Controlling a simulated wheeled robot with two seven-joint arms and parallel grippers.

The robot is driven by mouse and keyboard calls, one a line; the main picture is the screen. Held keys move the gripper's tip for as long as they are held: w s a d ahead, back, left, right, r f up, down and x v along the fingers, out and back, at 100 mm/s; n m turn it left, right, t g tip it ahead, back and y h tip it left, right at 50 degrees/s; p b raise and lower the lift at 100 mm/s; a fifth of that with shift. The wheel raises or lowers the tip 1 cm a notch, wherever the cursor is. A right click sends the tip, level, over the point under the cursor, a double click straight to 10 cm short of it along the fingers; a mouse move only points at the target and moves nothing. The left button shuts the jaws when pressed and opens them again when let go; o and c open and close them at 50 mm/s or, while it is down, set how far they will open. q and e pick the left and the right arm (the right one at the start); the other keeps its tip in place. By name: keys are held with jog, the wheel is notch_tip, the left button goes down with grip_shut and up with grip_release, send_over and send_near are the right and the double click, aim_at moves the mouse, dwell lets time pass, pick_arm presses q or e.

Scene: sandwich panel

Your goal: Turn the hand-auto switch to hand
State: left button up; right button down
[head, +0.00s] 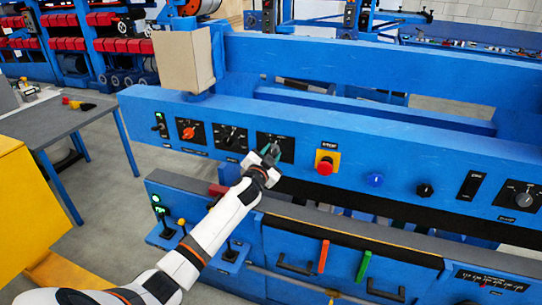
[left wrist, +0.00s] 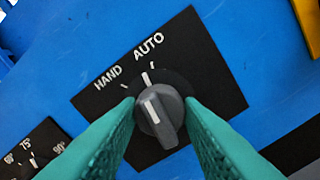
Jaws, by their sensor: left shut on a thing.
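The hand-auto switch is a grey knob (left wrist: 158,118) on a black plate (left wrist: 216,82) with the white words HAND and AUTO. Its white pointer line points up and slightly left, closer to the AUTO mark than to the HAND mark. My left gripper (left wrist: 162,112) is shut on the knob, one green finger on each side. In the head view my left gripper (head: 271,153) is at the black switch plate (head: 287,146) on the blue panel and hides most of the knob. My right gripper is not in view.
Left of the switch are a black dial (head: 232,138) and an orange knob (head: 188,132). To the right are a red emergency button (head: 325,168) on yellow, a blue button (head: 375,180) and a black knob (head: 424,190). A lower blue cabinet (head: 340,262) has levers and handles.

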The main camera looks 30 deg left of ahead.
pick_arm(q)
jog(key=shift+n, duration=3.5)
jog(key=o, duration=1)
jog(key=b+v, duration=0.2)
jog(key=v, duration=1)
jog(key=shift+f, duration=0.1)
